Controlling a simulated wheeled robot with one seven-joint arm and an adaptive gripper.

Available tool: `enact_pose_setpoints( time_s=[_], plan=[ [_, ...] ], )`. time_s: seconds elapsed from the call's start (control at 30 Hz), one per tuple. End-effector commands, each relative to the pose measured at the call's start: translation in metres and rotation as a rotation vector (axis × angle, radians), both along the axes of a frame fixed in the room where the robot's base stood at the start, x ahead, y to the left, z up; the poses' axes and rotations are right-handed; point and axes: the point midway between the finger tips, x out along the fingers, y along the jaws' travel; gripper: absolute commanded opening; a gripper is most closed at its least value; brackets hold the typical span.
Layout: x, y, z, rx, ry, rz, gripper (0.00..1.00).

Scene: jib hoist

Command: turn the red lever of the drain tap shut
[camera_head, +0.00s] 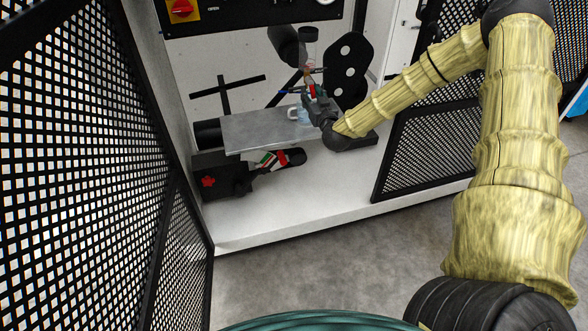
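My gripper (315,92) is inside the open cabinet, at the end of my yellow-sleeved arm. It points up and left toward a small cluster of fittings under a clear cylinder (308,50). Small red parts show close to the fingertips, one of them a reddish piece (307,71) just below the cylinder. I cannot tell which is the red lever, or whether the gripper touches it. A small blue handle (284,91) sticks out left of the fingertips. The tap body is mostly hidden by the gripper, and the finger opening is too small to judge.
A clear cup (294,113) stands on the grey shelf (250,130) beside the gripper. Below are a black unit with a red knob (208,181) and a striped cylinder (272,160). Perforated doors (90,130) flank the opening. A black plate (347,70) stands behind the gripper.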

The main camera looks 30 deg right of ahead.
Motion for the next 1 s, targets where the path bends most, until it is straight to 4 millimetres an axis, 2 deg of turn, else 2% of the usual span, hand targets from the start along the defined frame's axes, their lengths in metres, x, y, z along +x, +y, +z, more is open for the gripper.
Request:
enact_pose_setpoints(
  time_s=[0.67, 1.0],
  plan=[
    [-0.094, 0.023, 0.001, 0.000, 0.000, 0.000, 0.36],
    [-0.100, 0.063, -0.032, 0.036, 0.129, 0.075, 0.36]
  ],
)
